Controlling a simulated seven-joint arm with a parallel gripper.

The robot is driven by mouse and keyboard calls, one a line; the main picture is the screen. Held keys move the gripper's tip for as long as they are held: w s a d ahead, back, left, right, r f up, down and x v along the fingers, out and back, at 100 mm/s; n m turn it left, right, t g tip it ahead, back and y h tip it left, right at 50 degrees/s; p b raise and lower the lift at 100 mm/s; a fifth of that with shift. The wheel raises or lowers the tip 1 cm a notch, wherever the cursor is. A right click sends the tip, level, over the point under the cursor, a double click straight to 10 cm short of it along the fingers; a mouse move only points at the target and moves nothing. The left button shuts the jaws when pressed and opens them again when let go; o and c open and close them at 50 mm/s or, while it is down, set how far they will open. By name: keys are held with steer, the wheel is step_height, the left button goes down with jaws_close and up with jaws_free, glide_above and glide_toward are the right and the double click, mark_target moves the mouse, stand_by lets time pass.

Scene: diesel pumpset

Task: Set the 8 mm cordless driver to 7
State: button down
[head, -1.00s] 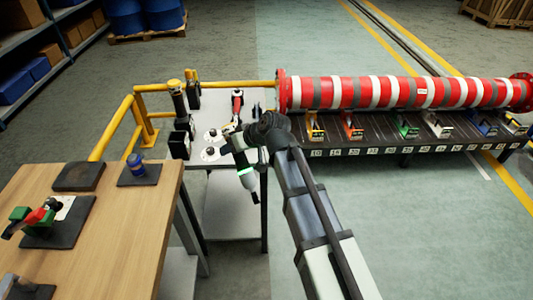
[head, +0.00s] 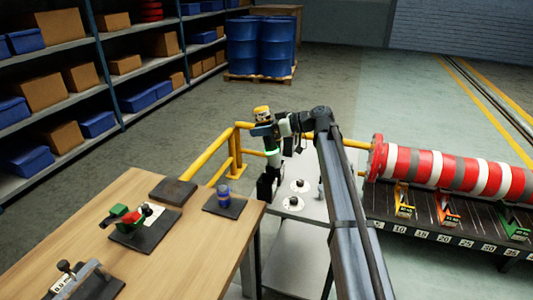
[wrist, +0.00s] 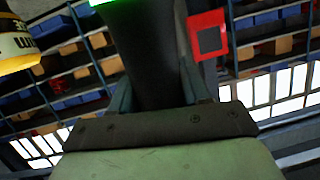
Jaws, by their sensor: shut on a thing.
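My gripper (head: 272,130) is shut on a dark tool, apparently the cordless driver (head: 271,147), beyond the near table. The driver is upright or nearly so, with a glowing green ring below the jaws. In the wrist view its black shaft or handle (wrist: 150,55) runs between the fingers, with the green glow at the top. No setting is readable.
A wooden table (head: 150,235) at the left holds a blue item (head: 223,194) and a red-and-green tool (head: 128,216). A yellow rail (head: 219,172) and a red-and-white pipe (head: 445,175) stand nearby.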

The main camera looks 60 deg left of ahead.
steer(key=shift+w+a+r+n+g+y, duration=0.2)
steer(key=shift+a+r+g, duration=0.15)
steer(key=shift+r, duration=0.25)
steer(key=shift+w+a+r+n+g+y, duration=0.1)
steer(key=shift+w+a+r+n+g, duration=0.1)
steer(key=shift+r+g, duration=0.35)
steer(key=shift+n+g+y, duration=0.3)
steer(key=shift+g+y, duration=0.1)
steer(key=shift+y, duration=0.2)
step_height(320, 180, down, 13)
stand_by(0.6)
steer(key=shift+f, duration=0.95)
stand_by(1.5)
steer(key=shift+c, duration=2.3)
jaws_free()
steer(key=shift+f, duration=0.1)
steer(key=v, duration=1.3)
steer(key=shift+w+d, duration=0.2)
steer(key=shift+w, duration=0.15)
